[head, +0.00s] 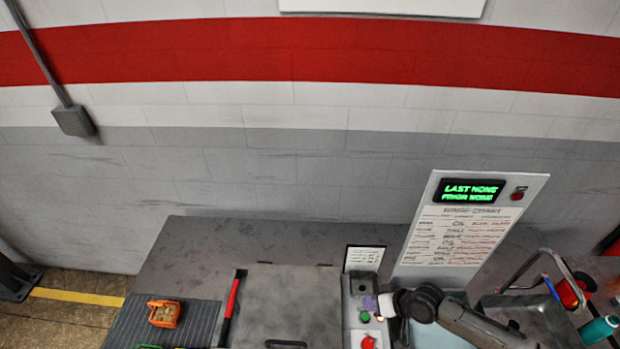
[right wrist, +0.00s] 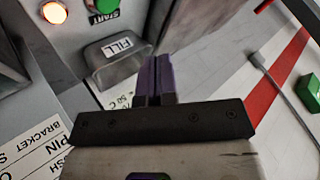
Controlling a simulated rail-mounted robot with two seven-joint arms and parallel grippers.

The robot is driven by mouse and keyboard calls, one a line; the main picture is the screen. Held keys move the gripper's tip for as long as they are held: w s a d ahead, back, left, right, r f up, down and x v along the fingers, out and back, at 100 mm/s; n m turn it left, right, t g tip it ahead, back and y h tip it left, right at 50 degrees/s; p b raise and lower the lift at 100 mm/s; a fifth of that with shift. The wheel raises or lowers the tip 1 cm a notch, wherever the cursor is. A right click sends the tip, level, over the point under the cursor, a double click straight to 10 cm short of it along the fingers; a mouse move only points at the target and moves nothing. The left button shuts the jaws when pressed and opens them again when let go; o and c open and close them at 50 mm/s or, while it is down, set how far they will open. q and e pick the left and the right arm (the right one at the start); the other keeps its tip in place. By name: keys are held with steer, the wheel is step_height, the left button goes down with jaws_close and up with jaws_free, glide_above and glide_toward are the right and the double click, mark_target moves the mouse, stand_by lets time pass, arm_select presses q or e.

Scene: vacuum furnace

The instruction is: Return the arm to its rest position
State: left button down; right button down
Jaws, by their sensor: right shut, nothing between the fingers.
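My right arm reaches in from the right in the head view, in front of the sign board. My right gripper (head: 371,303) is over the narrow control panel (head: 357,334), with its purple fingertips just above the green and red buttons. In the right wrist view the purple fingers (right wrist: 154,72) of this gripper are closed together and empty. They are next to a grey box marked FILL (right wrist: 122,55); whether they touch it I cannot tell. My left gripper is not in view.
The green START button (right wrist: 104,5) and a lit orange button (right wrist: 54,12) are near the FILL box. An orange basket (head: 163,313) sits on a ribbed mat (head: 196,329) at left. A sign board (head: 478,228) stands behind my arm. A teal bottle (head: 598,330) is at right.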

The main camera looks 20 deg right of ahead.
steer(key=s+f+n+g, duration=0.1)
steer(key=s+d+f+n+g+h, duration=0.1)
steer(key=shift+s+d+n, duration=0.15)
steer(key=shift+n, duration=0.15)
steer(key=shift+s+d+r+n+g+h, duration=0.1)
steer(key=shift+s+r+n+g+h, duration=0.15)
steer(key=shift+n+h, duration=0.2)
steer(key=shift+s+d+n+g+h, duration=0.15)
steer(key=shift+s+n+h, duration=0.15)
steer(key=shift+n+h, duration=0.15)
steer(key=s+a+r+n+t+h, duration=0.1)
steer(key=s+a+r+h, duration=0.15)
steer(key=r, duration=0.35)
steer(key=s+a+r+n+t+h, duration=0.1)
steer(key=s+a+r+t+h, duration=0.15)
steer(key=r, duration=0.35)
steer(key=s+a+f+m+g+y, duration=0.1)
steer(key=s+a+f+m+g, duration=0.1)
steer(key=s, duration=0.6)
steer(key=s+a+f+m+g, duration=0.2)
steer(key=s+a+f, duration=0.1)
steer(key=s, duration=0.6)
steer(key=shift+f+y+p, duration=0.35)
steer(key=shift+f+y, duration=0.05)
steer(key=shift+f, duration=0.15)
